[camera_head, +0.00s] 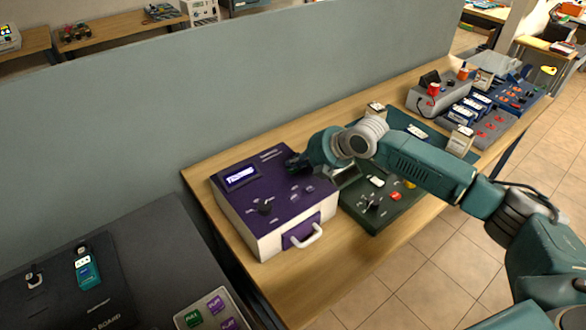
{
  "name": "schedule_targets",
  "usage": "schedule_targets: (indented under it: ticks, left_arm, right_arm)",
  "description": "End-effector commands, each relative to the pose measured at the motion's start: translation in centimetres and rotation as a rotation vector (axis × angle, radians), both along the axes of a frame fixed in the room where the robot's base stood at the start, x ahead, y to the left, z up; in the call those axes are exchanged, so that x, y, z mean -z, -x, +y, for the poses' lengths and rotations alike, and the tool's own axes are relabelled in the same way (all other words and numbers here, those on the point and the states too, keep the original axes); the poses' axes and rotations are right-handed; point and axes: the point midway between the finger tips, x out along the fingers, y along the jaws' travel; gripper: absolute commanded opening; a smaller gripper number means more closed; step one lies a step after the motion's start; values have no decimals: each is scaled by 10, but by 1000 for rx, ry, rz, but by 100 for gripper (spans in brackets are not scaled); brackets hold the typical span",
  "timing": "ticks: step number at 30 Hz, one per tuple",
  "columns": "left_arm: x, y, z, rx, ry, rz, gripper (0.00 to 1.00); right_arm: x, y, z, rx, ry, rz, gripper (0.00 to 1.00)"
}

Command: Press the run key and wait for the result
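A purple-topped tester box (272,188) with white sides and a front handle (304,238) stands on the wooden bench. Its lit display (240,177) shows a short word that looks like "TESTING". My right arm reaches in from the right. Its dark gripper (296,165) is at the box's far right part, on or just above the panel. The run key cannot be made out; the gripper covers part of that area. The fingers are too small and dark to tell their state. My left gripper is out of view.
A dark green board (377,215) with a red button and small parts sits right of the box, under my arm. Grey and blue battery units (470,108) stand farther back. A grey partition (150,120) runs behind the bench.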

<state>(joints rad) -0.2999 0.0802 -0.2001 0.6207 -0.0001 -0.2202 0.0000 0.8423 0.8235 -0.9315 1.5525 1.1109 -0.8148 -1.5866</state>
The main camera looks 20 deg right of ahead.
Motion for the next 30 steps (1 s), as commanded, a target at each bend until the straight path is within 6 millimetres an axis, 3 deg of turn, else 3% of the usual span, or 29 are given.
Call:
schedule_targets:
  ticks: [11,21,30]
  left_arm:
    - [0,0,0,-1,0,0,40]
    - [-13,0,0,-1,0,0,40]
    - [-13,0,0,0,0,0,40]
  right_arm:
    - [3,1,0,-1,1,3,0]
    - [-13,1,0,-1,1,3,0]
    - [-13,1,0,-1,0,2,0]
